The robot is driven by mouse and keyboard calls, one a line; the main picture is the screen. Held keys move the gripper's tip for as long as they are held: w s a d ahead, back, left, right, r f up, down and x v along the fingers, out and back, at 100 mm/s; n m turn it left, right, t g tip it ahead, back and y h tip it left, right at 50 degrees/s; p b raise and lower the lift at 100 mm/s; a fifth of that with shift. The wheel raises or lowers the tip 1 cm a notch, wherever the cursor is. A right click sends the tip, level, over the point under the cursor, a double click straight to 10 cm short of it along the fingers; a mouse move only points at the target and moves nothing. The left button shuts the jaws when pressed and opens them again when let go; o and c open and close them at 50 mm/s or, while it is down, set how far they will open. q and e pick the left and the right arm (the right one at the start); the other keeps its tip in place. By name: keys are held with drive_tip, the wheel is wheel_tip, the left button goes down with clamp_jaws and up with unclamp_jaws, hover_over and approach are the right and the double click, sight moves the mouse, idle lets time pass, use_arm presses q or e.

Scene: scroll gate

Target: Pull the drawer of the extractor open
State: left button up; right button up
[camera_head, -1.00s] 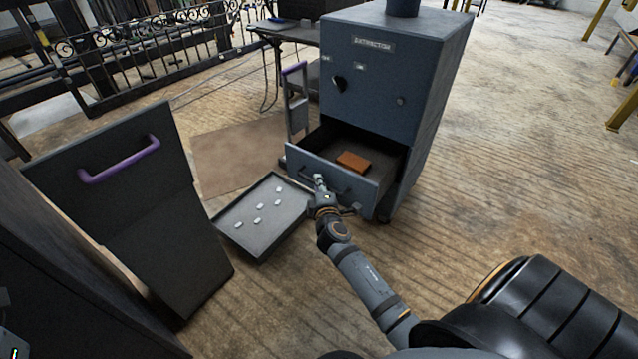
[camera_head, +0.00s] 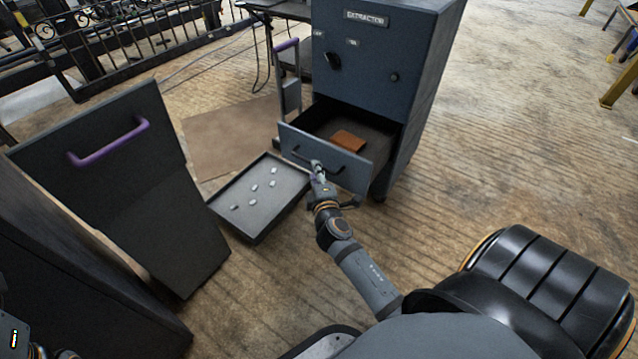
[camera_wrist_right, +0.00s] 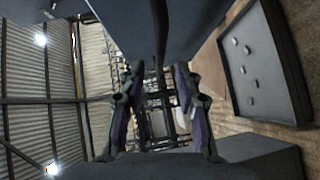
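The extractor (camera_head: 362,60) is a tall dark blue-grey cabinet, labelled on its front. Its drawer (camera_head: 300,140) at the bottom stands pulled out, its inside visible from above. A brown-orange block (camera_head: 348,140) lies in it. A dark handle is on the drawer's front panel. My right gripper (camera_head: 317,168) is at this handle and hides part of it. In the right wrist view, the fingers of my right gripper (camera_wrist_right: 158,110) stand apart. A dark bar, likely the handle (camera_wrist_right: 160,35), reaches down from the top, in line with the gap. Contact cannot be told. My left gripper is not visible.
A shallow dark tray (camera_head: 240,225) with several small white pieces lies on the floor left of the drawer. A dark panel with a purple handle (camera_head: 108,143) stands further left. A purple-topped frame (camera_head: 288,75) stands beside the extractor. The floor to the right is open.

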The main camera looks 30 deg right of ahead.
drive_tip(key=f+v, duration=0.1)
drive_tip(key=v, duration=0.5)
drive_tip(key=shift+s+r, duration=0.3)
drive_tip(key=shift+r, duration=0.25)
drive_tip(key=shift+a, duration=0.1)
